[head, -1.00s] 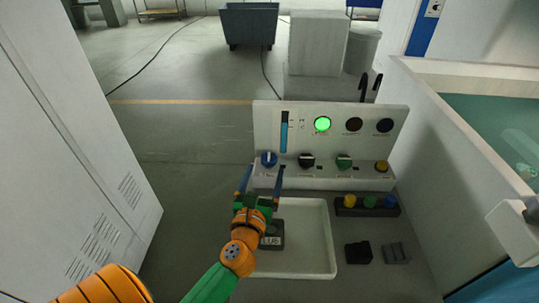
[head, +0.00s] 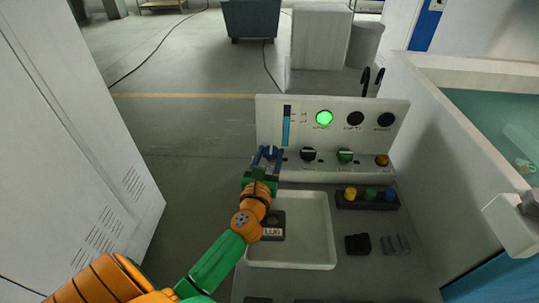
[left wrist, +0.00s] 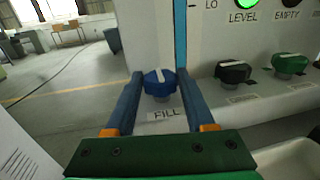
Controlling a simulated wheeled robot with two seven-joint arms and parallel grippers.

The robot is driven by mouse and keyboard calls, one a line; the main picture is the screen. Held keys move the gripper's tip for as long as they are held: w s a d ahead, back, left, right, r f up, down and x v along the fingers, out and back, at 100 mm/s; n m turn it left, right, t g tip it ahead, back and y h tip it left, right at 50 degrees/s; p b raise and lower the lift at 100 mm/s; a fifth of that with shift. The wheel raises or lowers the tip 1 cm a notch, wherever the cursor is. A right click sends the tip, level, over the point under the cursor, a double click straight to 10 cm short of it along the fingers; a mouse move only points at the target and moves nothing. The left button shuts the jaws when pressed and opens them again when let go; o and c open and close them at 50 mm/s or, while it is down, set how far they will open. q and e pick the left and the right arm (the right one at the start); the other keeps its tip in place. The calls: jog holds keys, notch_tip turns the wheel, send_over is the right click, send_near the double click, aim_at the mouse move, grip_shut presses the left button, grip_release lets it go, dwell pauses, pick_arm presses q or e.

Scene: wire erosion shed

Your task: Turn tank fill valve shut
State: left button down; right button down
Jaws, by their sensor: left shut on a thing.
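The fill valve is a blue knob (head: 270,153) with a white pointer line, at the left end of the control panel (head: 400,135). In the left wrist view the knob (left wrist: 158,84) sits above a FILL label, its white line roughly upright. My left gripper (head: 268,156) is shut on the knob, one blue finger on each side; both fingers (left wrist: 159,78) also show in the left wrist view. A level gauge (head: 287,125) with a blue column stands above the knob. A green lamp (head: 324,118) marked LEVEL is lit. My right gripper is not in view.
A tank of greenish water (head: 490,125) stands at right, a grey cabinet (head: 75,150) at left.

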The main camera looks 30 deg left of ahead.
pick_arm(q)
jog(key=shift+m+h, duration=0.3)
jog(key=m+h, duration=0.1)
jog(key=m+t+h+p, duration=0.1)
jog(key=h, duration=0.1)
jog(key=shift+s+a, duration=0.1)
jog(key=shift+a, duration=0.15)
jog(key=shift+a+m+h, duration=0.1)
jog(key=shift+m+h, duration=0.3)
jog(key=shift+h, duration=0.4)
jog(key=m+h, duration=0.1)
jog(key=h+b, duration=0.1)
jog(key=shift+a+f+m+h, duration=0.15)
jog(key=shift+m+h, duration=0.25)
jog(key=m+g+h+b, duration=0.1)
jog(key=m+h+b, duration=0.1)
jog(key=h+b, duration=0.1)
jog(key=m+g+h+b, duration=0.2)
jog(key=m+h+b, duration=0.1)
jog(key=b, duration=0.3)
jog(key=a+m+g+h+b, duration=0.1)
jog(key=m+h+b, duration=0.2)
jog(key=h+b, duration=0.1)
jog(key=shift+w+f+g+h, duration=0.1)
jog(key=shift+w+g+h, duration=0.2)
jog(key=shift+h, duration=0.4)
jog(key=shift+a+m+g+h+b, duration=0.1)
jog(key=shift+m+g+h+b, duration=0.9)
jog(key=shift+b, duration=0.65)
